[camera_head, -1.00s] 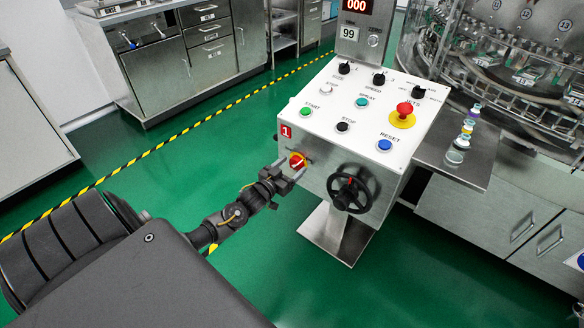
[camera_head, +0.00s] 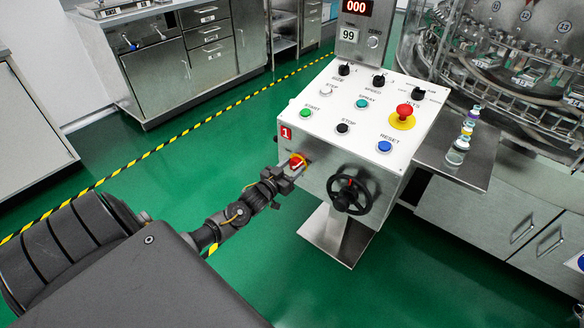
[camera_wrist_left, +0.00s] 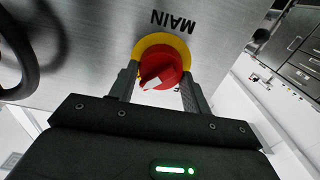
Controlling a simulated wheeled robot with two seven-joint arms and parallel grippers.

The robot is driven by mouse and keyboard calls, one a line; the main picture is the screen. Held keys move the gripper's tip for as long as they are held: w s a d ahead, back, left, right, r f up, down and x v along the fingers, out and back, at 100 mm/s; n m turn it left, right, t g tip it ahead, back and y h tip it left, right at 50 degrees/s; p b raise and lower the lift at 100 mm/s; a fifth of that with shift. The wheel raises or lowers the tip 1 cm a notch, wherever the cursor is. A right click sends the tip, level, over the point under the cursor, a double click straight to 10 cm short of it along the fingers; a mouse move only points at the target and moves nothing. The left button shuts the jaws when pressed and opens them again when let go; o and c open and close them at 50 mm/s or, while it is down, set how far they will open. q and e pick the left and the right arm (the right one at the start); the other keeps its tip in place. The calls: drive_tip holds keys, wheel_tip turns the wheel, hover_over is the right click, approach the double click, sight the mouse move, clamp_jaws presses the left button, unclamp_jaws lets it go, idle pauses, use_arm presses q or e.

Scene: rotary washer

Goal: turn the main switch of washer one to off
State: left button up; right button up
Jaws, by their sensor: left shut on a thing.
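The main switch (camera_head: 297,161) is a red rotary knob on a yellow disc, on the front face of the control box marked with a red "1" label (camera_head: 286,132). In the left wrist view the red knob (camera_wrist_left: 160,68) shows a white pointer mark, below the printed word MAIN. My left gripper (camera_head: 291,170) is at the switch, its two fingers on either side of the knob, shut on it; the fingers also show in the left wrist view (camera_wrist_left: 158,86). Other lettering by the knob is partly hidden by the gripper. My right gripper is not in view.
A black handwheel (camera_head: 349,194) sticks out of the box to the right of the switch. The box top carries several buttons and a red emergency stop (camera_head: 404,110). A steel side shelf (camera_head: 460,165) holds small stacked pieces. Green floor lies open to the left.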

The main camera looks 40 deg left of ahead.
use_arm(q)
drive_tip(key=shift+r, duration=0.1)
drive_tip(key=n+p, duration=0.2)
drive_tip(key=n, duration=0.2)
drive_tip(key=n+p, duration=0.3)
drive_tip(key=n, duration=0.1)
drive_tip(key=shift+a+n, duration=0.2)
drive_tip(key=shift+n, duration=0.2)
drive_tip(key=n+p, duration=0.1)
drive_tip(key=n, duration=0.2)
drive_tip(key=n+p, duration=0.2)
drive_tip(key=n, duration=0.1)
drive_tip(key=shift+a+f+n, duration=0.1)
drive_tip(key=shift+f+n, duration=0.1)
drive_tip(key=shift+n, duration=0.2)
drive_tip(key=shift+f+n+p, duration=0.1)
drive_tip(key=shift+n+p, duration=0.2)
drive_tip(key=shift+n, duration=0.9)
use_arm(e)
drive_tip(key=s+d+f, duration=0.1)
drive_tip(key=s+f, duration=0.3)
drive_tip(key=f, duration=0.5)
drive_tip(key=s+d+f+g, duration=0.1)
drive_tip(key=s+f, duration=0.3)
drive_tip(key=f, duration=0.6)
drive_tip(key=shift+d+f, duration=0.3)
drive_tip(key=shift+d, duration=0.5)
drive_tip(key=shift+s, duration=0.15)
